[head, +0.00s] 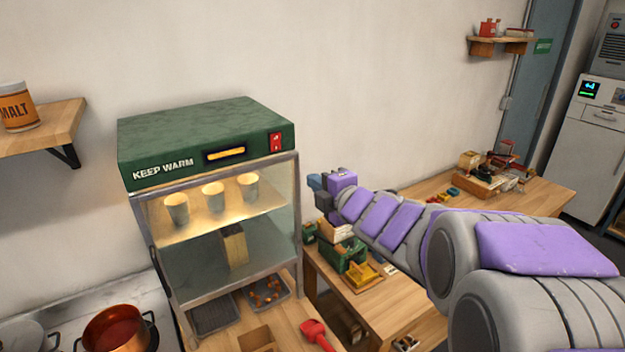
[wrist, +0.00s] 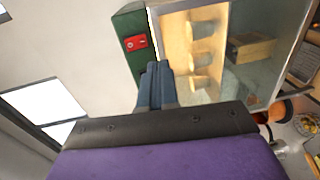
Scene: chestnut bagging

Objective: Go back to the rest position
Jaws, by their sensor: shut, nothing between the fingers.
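My purple and grey arm reaches in from the right in the head view. My gripper (head: 314,182) is just right of the green keep-warm cabinet (head: 205,140), in front of the wall. In the wrist view the blue fingers of my gripper (wrist: 156,72) are together with nothing between them. The cabinet's red switch (wrist: 136,42) shows beside the fingertips there. Whether the fingers touch the cabinet cannot be told.
Several cups stand on the cabinet's lit upper shelf, and a paper bag (head: 234,246) stands below. A red scoop (head: 317,334) lies on the front counter. A copper pot (head: 116,328) is at lower left. A wooden table (head: 540,196) with clutter runs behind my arm.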

